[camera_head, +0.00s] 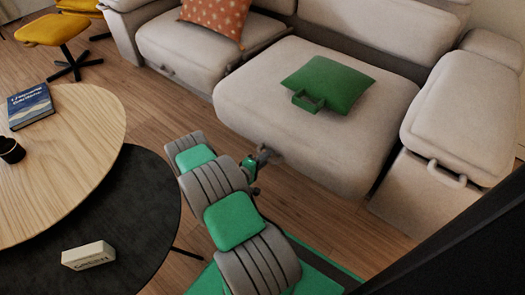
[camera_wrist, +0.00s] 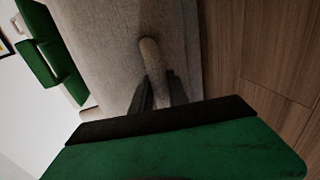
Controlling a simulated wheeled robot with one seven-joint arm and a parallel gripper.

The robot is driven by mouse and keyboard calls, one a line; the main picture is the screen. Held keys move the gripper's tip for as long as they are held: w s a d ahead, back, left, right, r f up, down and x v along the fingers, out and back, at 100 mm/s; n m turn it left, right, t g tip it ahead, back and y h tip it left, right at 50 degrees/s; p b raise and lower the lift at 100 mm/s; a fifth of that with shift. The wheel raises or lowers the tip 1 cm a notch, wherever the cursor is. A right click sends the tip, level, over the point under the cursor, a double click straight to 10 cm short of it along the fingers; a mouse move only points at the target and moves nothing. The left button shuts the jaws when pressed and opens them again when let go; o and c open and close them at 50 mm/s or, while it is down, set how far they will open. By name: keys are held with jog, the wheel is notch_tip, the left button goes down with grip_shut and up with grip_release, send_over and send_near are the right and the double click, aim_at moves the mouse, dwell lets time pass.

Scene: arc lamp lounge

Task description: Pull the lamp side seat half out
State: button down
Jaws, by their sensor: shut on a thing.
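A wide beige sofa seat (camera_head: 262,98) fills the middle of the head view. Its front stands further forward than the left seat (camera_head: 190,45). No lamp shows, so I cannot tell from one which seat is on the lamp side. My gripper (camera_head: 263,156) is low at the seat's front face. In the wrist view my gripper (camera_wrist: 158,92) is shut on the seat's pale bar handle (camera_wrist: 151,58), against the beige fabric of the seat (camera_wrist: 100,40). The handle is mostly hidden behind the gripper in the head view.
A green cushion (camera_head: 328,84) with a green loop lies on the seat. A beige right section (camera_head: 462,115) with a handle stands beside it. A round wooden table (camera_head: 70,150) and a dark lower table (camera_head: 130,225) are at left. Wooden floor (camera_head: 325,205) lies open before the seat.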

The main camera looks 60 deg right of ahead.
jog(key=shift+d, duration=0.1)
jog(key=c, duration=1.3)
grip_release()
